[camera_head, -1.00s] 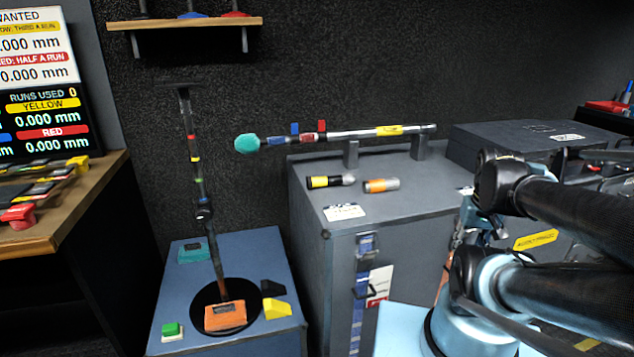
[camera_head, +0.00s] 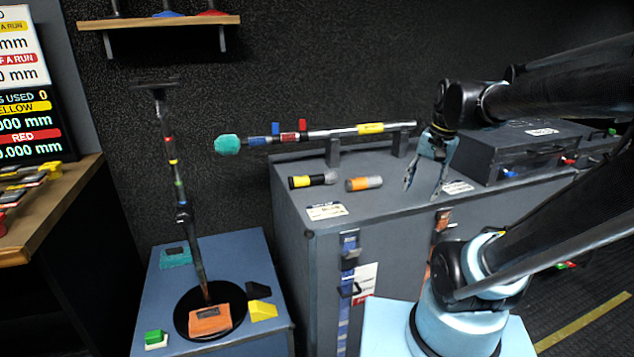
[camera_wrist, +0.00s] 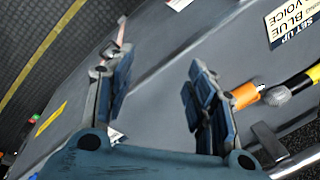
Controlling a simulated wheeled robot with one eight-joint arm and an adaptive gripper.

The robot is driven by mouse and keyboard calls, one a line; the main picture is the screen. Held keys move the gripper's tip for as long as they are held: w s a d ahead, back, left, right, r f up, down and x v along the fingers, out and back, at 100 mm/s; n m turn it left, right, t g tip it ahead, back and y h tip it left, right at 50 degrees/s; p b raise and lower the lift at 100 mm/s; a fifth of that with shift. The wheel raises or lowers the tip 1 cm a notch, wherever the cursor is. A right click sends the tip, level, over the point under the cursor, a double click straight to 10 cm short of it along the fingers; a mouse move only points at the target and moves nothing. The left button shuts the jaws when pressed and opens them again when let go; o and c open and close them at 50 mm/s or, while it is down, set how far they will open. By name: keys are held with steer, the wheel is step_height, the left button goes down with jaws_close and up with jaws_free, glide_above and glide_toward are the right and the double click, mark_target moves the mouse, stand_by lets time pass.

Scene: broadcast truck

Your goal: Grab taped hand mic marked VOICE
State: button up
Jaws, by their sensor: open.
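Two hand mics lie on the grey case top. One is black with yellow tape (camera_head: 313,180); the other has an orange band and a grey end (camera_head: 364,183). No marking is legible on either. My gripper (camera_head: 424,190) is open and empty, pointing down just right of the orange-banded mic, apart from it. In the wrist view, my gripper's (camera_wrist: 158,62) fingers are spread. The orange band (camera_wrist: 246,95) shows beyond the right finger, which hides part of that mic. The yellow-taped mic (camera_wrist: 312,76) is at the right edge.
A card reading "SET UP BLUE VOICE" (camera_wrist: 290,24) lies on the case top (camera_head: 400,200). A boom pole (camera_head: 345,130) rests on supports behind the mics. A dark drawer case (camera_head: 520,150) stands to the right. A stand on a blue box (camera_head: 250,255) is left.

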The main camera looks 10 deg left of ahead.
steer(key=w+a+r+m+g+y, duration=0.1)
steer(key=w+a+r+m, duration=0.1)
steer(key=w+a+r, duration=0.35)
steer(key=w+a+r+m+g+y, duration=0.1)
steer(key=w+a+r+m, duration=0.1)
steer(key=w+a, duration=0.5)
steer(key=m+g, duration=0.1)
steer(key=m, duration=0.3)
glide_toward(317, 175)
steer(key=f, duration=0.2)
steer(key=a+f, duration=0.1)
steer(key=f, duration=0.1)
steer(key=shift+w+f, duration=0.2)
steer(key=shift+w, duration=0.05)
steer(key=shift+s+a+x, duration=0.1)
steer(key=shift+s+x, duration=0.05)
steer(key=shift+x, duration=0.8)
steer(key=shift+s+a+x, duration=0.1)
steer(key=shift+s+x, duration=0.05)
steer(key=shift+x, duration=0.75)
steer(key=shift+s+a+x, duration=0.1)
steer(key=shift+s+x, duration=0.05)
steer(key=shift+x, duration=0.8)
steer(key=shift+r, duration=0.2)
jaws_close()
